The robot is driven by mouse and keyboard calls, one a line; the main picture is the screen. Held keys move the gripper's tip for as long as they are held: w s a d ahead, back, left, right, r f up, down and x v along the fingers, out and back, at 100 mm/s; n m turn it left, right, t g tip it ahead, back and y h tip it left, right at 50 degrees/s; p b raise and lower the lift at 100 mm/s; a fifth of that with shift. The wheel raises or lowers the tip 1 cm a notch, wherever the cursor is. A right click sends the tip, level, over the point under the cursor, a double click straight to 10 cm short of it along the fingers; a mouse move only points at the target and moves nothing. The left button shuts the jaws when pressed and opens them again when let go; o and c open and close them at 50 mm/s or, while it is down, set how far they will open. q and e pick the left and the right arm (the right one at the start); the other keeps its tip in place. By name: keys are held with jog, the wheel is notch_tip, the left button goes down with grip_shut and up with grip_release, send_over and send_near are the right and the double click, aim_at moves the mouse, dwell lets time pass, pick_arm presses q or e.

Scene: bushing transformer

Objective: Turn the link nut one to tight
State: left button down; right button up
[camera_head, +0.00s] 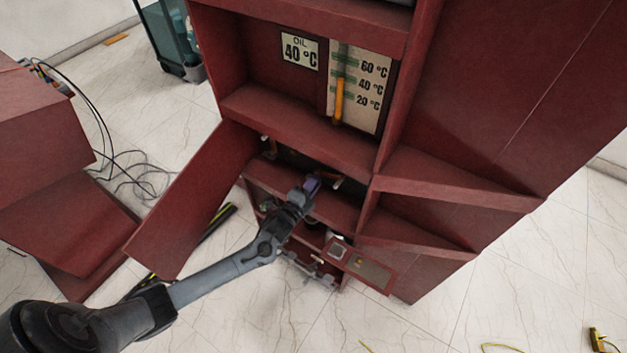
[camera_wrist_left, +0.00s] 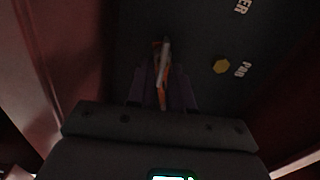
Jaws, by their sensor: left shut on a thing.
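My left gripper (camera_head: 312,184) reaches into the lower open compartment of the red cabinet (camera_head: 285,123). In the left wrist view its purple fingers (camera_wrist_left: 163,90) are shut on a slender orange and white piece (camera_wrist_left: 164,62), in front of a dark panel. I cannot tell whether this piece is the link or its nut. A yellow hex nut (camera_wrist_left: 221,66) sits on the dark panel to the right of the fingers, apart from them, beside white lettering. My right gripper is in neither view.
A red door (camera_head: 190,200) stands open left of the compartment. Above it are an oil temperature plate (camera_head: 299,49) and a thermometer scale (camera_head: 368,90). A shelf edge (camera_head: 300,135) lies just above my gripper. Cables (camera_head: 130,175) lie on the floor at left.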

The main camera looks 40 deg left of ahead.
pick_arm(q)
jog(key=shift+f+m, duration=0.1)
jog(key=shift+m, duration=0.4)
jog(key=c, duration=1.3)
grip_release()
jog(key=shift+s, duration=0.1)
jog(key=shift+s+p, duration=0.25)
jog(key=shift+p, duration=0.1)
jog(key=shift+s+d+p, duration=0.2)
jog(key=shift+s+p, duration=0.2)
jog(key=shift+s, duration=1.25)
jog(key=shift+s+d+p, duration=0.15)
jog(key=shift+s+p, duration=0.2)
jog(key=shift+s, duration=1.35)
jog(key=shift+s+d+p, duration=0.2)
jog(key=shift+s+p, duration=0.2)
jog(key=shift+s, duration=1.25)
